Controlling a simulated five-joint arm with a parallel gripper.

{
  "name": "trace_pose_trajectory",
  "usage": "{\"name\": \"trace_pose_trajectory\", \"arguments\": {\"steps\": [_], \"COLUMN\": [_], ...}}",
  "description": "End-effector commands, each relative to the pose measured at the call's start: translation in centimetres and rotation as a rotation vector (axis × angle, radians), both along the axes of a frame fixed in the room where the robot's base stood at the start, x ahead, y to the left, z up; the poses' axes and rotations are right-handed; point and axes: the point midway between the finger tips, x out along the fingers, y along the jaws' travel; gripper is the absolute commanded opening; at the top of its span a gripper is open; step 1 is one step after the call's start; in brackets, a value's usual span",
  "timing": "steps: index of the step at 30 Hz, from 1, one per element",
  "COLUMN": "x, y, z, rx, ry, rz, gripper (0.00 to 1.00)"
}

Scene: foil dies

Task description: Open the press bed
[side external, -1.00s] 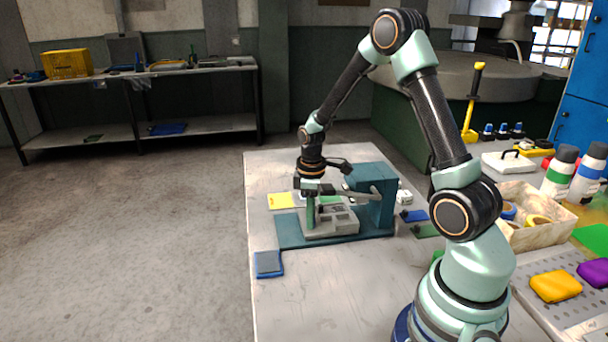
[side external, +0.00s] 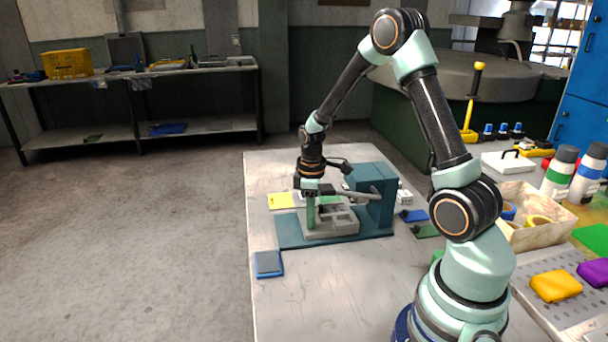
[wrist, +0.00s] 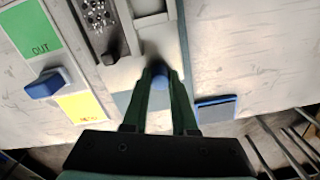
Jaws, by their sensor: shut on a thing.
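The press (side external: 375,190) is a teal frame on a flat teal base, standing on the bench. Its grey bed (side external: 345,224) lies on the base and has recessed pockets in its top. In the wrist view the bed (wrist: 150,62) is cut off at the top edge. My gripper (side external: 311,226) points down at the left end of the bed. The fingers hide most of the knob.
A grey lever (side external: 360,195) sticks out from the press close to my wrist. A blue pad (side external: 268,263) lies near the bench's left edge. The wrist view shows a green OUT card (wrist: 28,42), a yellow card (wrist: 82,108) and a blue-topped piece (wrist: 45,84).

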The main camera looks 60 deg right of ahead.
Motion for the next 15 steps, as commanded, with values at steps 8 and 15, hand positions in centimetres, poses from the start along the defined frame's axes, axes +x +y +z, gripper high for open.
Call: {"name": "trace_pose_trajectory", "arguments": {"steps": [8, 15], "x": [1.5, 5.0], "y": [1.4, 4.9], "z": [0.1, 0.1], "rx": [0.0, 0.0], "ry": [-0.001, -0.001], "rz": [0.006, 0.006], "gripper": [0.0, 0.0]}}
